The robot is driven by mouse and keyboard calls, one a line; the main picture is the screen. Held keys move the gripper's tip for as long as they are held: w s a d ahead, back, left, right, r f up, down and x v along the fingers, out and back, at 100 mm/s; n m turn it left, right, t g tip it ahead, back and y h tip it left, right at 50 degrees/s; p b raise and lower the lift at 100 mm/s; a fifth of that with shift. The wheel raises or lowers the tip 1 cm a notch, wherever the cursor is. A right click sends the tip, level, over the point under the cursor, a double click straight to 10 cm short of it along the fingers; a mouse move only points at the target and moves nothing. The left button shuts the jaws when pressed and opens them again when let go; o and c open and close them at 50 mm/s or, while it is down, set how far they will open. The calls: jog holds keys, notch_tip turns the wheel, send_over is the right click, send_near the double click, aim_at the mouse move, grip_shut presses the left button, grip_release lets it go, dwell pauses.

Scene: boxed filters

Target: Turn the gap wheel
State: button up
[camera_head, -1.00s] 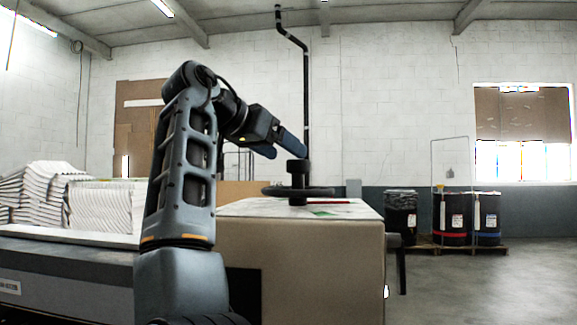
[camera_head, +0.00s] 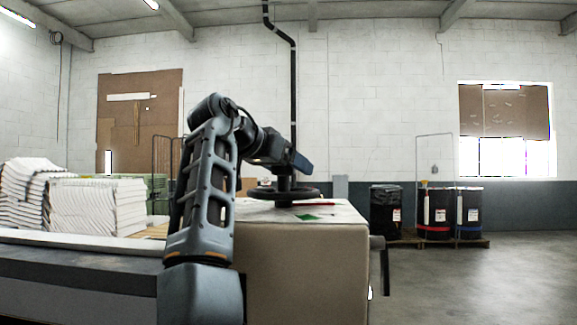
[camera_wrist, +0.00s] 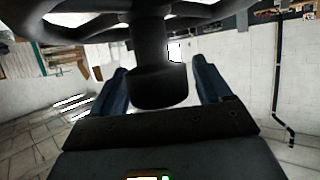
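The gap wheel (camera_head: 262,194) is a dark, flat handwheel on top of a beige cabinet (camera_head: 300,265), with a short upright post at its centre. In the wrist view its rim and spokes (camera_wrist: 80,24) cross the top, and the post's dark round end (camera_wrist: 158,88) lies between my fingers. My gripper (camera_head: 298,162) is at the post, above the wheel, and hides the post's top in the head view. In the wrist view my gripper (camera_wrist: 160,82) is open, with blue fingers on either side of the post and gaps showing on both sides.
A green patch (camera_head: 307,217) lies on the cabinet top near the wheel. Stacked white pleated filters (camera_head: 95,205) stand on the bench at left. Dark drums (camera_head: 434,213) stand on a pallet at right. The floor at right is clear.

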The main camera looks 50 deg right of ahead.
jog(key=c, duration=1.4)
